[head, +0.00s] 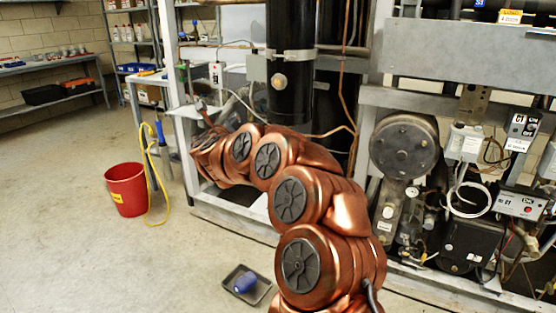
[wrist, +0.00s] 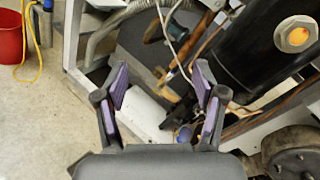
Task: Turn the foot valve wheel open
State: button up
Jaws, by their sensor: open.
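In the wrist view my gripper (wrist: 161,75) is open. Its two purple-padded fingers point into the lower part of the rack, with nothing held between them. A small blue part (wrist: 184,134) shows low beside the right finger. I cannot tell which of these, if any, is the foot valve wheel. In the head view my copper-coloured arm reaches left toward the rack's lower frame, and the fingers are not clear there.
A thick black vertical pipe (head: 290,75) stands in the rack; it also shows in the wrist view (wrist: 265,60). The grey frame (head: 235,209) borders the opening.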

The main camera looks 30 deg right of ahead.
jog(key=s+d+f+m+g+h+b, duration=0.45)
jog(key=d+f+m+h, duration=0.25)
jog(key=d+f+m, duration=0.4)
jog(key=shift+n+g, duration=0.6)
jog(key=shift+g, duration=0.05)
jog(key=shift+r+x, duration=0.2)
jog(key=shift+x, duration=2.1)
jog(key=shift+r+x, duration=0.15)
jog(key=shift+x, duration=2.15)
jog(key=shift+s+d, duration=0.1)
jog(key=shift+s, duration=0.1)
jog(key=c, duration=1.2)
